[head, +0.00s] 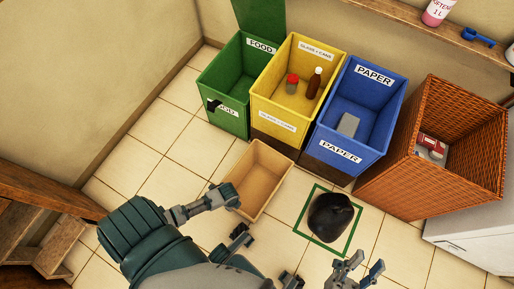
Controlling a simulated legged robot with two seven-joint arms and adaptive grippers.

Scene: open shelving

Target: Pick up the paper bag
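A tan, open-topped container (257,181), which looks like the paper bag, stands on the tiled floor in front of the yellow bin. Its inside looks empty. My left gripper (233,217) is open, just below the bag's near end in the picture. One finger overlaps the bag's left near edge; I cannot tell whether it touches. My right gripper (325,276) is open at the bottom edge, to the lower right of the bag and apart from it. Its base is cut off by the frame.
A black bag-like lump (331,217) sits inside a green floor square. Behind stand a green food bin (229,118), a yellow bin (276,116) holding bottles, a blue paper bin (340,147) and a wicker basket (440,186). A wooden shelf (30,205) is at left.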

